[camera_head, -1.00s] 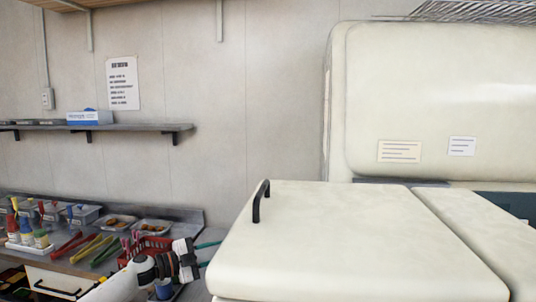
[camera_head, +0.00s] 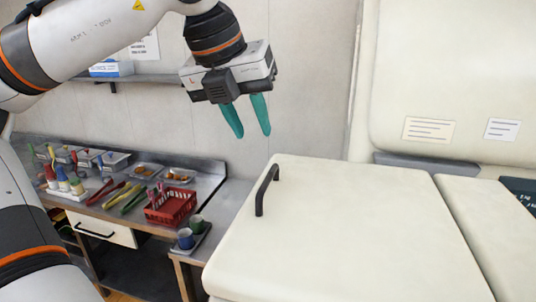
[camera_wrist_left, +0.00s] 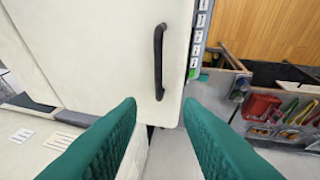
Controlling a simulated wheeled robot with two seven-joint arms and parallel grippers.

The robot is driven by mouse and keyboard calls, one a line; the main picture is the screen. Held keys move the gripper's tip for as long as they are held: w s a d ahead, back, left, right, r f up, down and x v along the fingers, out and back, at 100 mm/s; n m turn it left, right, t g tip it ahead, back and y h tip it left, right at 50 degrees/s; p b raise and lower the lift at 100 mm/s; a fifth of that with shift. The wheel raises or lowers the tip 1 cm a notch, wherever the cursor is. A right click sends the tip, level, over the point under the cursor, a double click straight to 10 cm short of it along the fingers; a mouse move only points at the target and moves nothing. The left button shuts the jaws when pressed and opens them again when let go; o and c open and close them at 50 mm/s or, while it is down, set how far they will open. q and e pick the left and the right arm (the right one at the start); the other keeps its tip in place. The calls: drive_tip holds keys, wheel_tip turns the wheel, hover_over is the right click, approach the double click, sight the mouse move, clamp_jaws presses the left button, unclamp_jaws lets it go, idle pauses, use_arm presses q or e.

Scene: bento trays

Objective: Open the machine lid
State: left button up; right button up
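The machine lid (camera_head: 340,225) is a large cream panel, lying shut, with a black bar handle (camera_head: 266,190) near its left edge. In the left wrist view the handle (camera_wrist_left: 159,62) shows ahead of the fingers, on the pale lid (camera_wrist_left: 95,50). My left gripper (camera_head: 247,116) has green fingers pointing down, above and behind the handle, apart from it. The fingers are spread with nothing between them; the wrist view also shows the left gripper (camera_wrist_left: 160,135) open. My right gripper is not in view.
A second cream panel (camera_head: 490,215) lies to the right of the lid, with a tall cream housing (camera_head: 440,60) behind. At the left, a metal counter holds a red basket (camera_head: 172,207), cups (camera_head: 186,238) and tongs (camera_head: 120,197). A wall shelf is behind my arm.

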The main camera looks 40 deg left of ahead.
sight(271, 170)
use_arm(q)
drive_tip(key=p+x, duration=0.1)
drive_tip(key=x, duration=0.7)
drive_tip(key=shift+w+r+p, duration=0.1)
drive_tip(key=shift+p, duration=0.25)
drive_tip(key=shift+w+f, duration=0.2)
drive_tip(key=shift+f, duration=0.4)
clamp_jaws()
